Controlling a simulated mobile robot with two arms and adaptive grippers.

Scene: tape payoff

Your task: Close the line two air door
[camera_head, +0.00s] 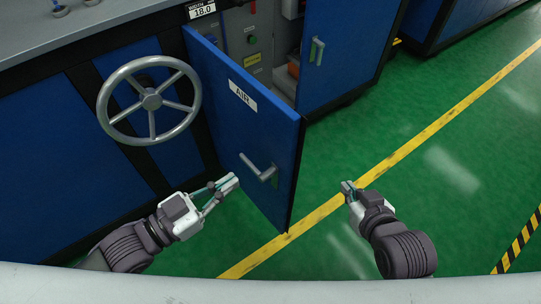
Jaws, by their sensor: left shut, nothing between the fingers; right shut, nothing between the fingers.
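The blue air door (243,123) stands open, swung out from the cabinet towards me, with a white label reading AIR near its top. A grey lever handle (258,167) sits on its lower outer face. My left gripper (233,181) is shut and empty, left of the door and a little below the handle, apparently apart from it. My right gripper (346,186) is shut and empty, to the right of the door's free edge, over the floor. Whether this door belongs to line two cannot be read here.
A grey handwheel (151,101) projects from the blue cabinet front left of the door. Inside the open cabinet (253,45) are buttons and labels. A second blue door (345,50) with a handle stands behind. Green floor (430,150) with a yellow line (440,125) is clear on the right.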

